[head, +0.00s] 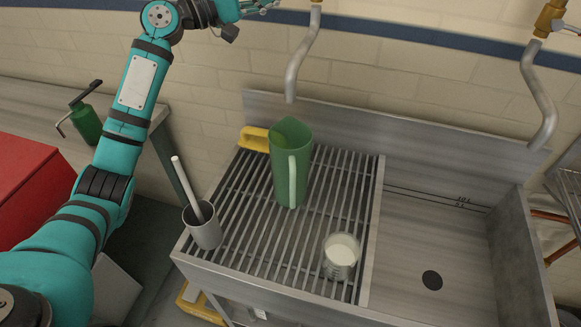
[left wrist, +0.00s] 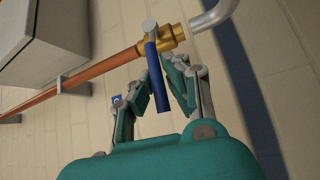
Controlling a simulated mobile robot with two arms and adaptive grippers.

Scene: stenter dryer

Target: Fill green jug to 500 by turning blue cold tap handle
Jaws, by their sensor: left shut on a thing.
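The green jug (head: 279,165) stands upright on the slatted rack, handle towards me. The curved grey spout (head: 303,55) ends just above its mouth in the picture. I see no water stream, and the jug's scale and level cannot be read. The blue tap handle (left wrist: 158,82) hangs from the brass valve (left wrist: 164,42) in the left wrist view. My left gripper (left wrist: 163,78) is shut on this handle, with a finger on either side. In the head view my left gripper (head: 262,5) is at the top edge, left of the spout. My right gripper is not in view.
The sink basin (head: 425,235) is empty. A second spout (head: 540,95) hangs at right. A green bottle (head: 87,124) stands left.

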